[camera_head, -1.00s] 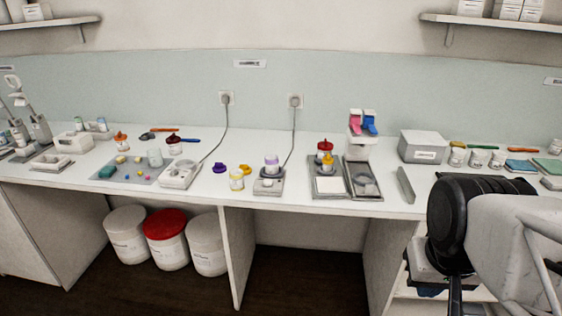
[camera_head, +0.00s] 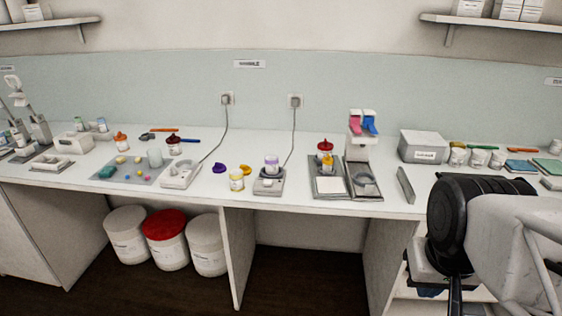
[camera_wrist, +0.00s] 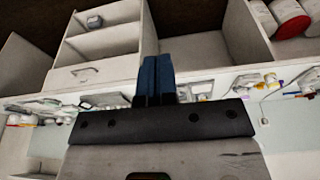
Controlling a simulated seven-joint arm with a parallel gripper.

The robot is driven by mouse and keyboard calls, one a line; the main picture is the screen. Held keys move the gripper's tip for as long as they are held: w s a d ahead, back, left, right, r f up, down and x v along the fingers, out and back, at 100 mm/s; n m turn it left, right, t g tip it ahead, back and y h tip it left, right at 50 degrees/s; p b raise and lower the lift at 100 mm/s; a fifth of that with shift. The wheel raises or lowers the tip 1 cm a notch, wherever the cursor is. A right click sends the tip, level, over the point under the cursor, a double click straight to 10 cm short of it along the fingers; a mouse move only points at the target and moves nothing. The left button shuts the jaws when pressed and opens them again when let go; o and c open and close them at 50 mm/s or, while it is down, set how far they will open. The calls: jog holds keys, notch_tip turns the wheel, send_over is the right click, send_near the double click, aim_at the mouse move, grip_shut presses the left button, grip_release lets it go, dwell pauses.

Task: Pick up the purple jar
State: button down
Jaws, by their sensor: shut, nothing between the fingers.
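A small white jar with a purple band (camera_head: 272,163) stands upright on a small grey device (camera_head: 269,186) near the middle of the counter in the head view. A loose purple lid (camera_head: 218,168) lies on the counter to its left. My gripper (camera_wrist: 157,62) shows in the wrist view as two dark blue fingers pressed together, with nothing between them. My arm is at the lower right of the head view, well to the right of the jar and apart from it. I cannot pick out the purple jar for certain in the wrist view.
A yellow jar (camera_head: 236,180) and an orange lid (camera_head: 245,168) are left of the device. A red-lidded jar (camera_head: 325,160) and a tall white device (camera_head: 357,150) stand to the right. A grey upright plate (camera_head: 405,186) and a grey box (camera_head: 424,146) are nearer my arm.

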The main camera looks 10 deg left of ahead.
jog(key=c, duration=0.6)
grip_release()
jog(key=w+a+m+y, duration=0.35)
jog(key=w+a, duration=0.25)
jog(key=w, duration=0.5)
jog(key=w+a+m+y, duration=0.2)
jog(key=w+a+m, duration=0.25)
jog(key=w, duration=0.65)
jog(key=w+a+m+y, duration=0.3)
jog(key=w+a, duration=0.3)
jog(key=w, duration=0.5)
jog(key=m+t+y, duration=0.3)
jog(key=m+y, duration=0.1)
jog(key=m, duration=0.8)
send_near(272, 166)
jog(key=w, duration=0.1)
jog(key=w+a+f, duration=0.2)
jog(key=shift+w, duration=0.35)
jog(key=shift+a, duration=0.1)
